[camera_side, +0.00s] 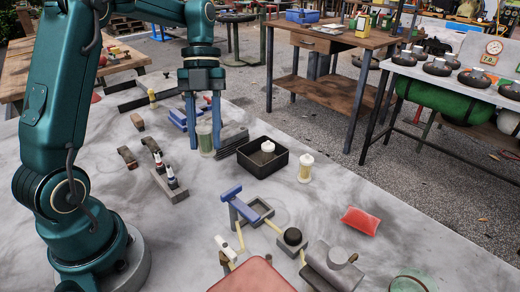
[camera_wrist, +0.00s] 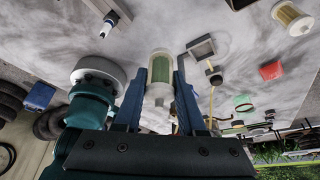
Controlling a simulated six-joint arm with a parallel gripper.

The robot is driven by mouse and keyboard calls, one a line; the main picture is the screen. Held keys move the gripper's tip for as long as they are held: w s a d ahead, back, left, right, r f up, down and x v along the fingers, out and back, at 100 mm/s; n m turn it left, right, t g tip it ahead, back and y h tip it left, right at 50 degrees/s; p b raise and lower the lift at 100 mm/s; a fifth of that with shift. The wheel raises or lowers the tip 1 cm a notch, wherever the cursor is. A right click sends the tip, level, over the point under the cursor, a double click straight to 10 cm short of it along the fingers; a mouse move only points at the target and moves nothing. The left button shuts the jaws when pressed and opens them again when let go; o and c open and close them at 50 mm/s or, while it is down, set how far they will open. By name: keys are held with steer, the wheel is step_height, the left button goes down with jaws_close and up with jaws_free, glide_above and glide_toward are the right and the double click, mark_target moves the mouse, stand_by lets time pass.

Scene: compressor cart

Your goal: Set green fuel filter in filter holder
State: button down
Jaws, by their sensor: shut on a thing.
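The green fuel filter (camera_side: 205,132), a clear cylinder with a green core and pale ends, is between the two blue fingers of my gripper (camera_side: 204,146). My gripper is shut on it, and the filter looks upright in the side view. In the wrist view the filter (camera_wrist: 160,70) sits between the fingertips. I cannot tell how far its lower end is above the table.
A black tray (camera_side: 245,161) with a white-topped part inside stands right of my gripper, with a cream filter (camera_side: 305,169) beside it. A grey ribbed block (camera_side: 232,137) is close by. A stand with two spark plugs (camera_side: 171,183) and a red packet (camera_side: 360,220) are on the table.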

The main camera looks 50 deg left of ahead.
steer(key=w+d+f, duration=0.1)
steer(key=d+f, duration=0.1)
steer(key=d, duration=0.1)
steer(key=w+d+f, duration=0.1)
steer(key=d+f, duration=0.1)
steer(key=d, duration=0.2)
steer(key=w+d+f, duration=0.1)
steer(key=d+f, duration=0.1)
steer(key=d, duration=0.1)
steer(key=shift+w+d+f, duration=0.2)
steer(key=shift+d+f, duration=0.05)
steer(key=shift+f, duration=2.2)
steer(key=shift+f, duration=0.15)
steer(key=c, duration=0.5)
jaws_free()
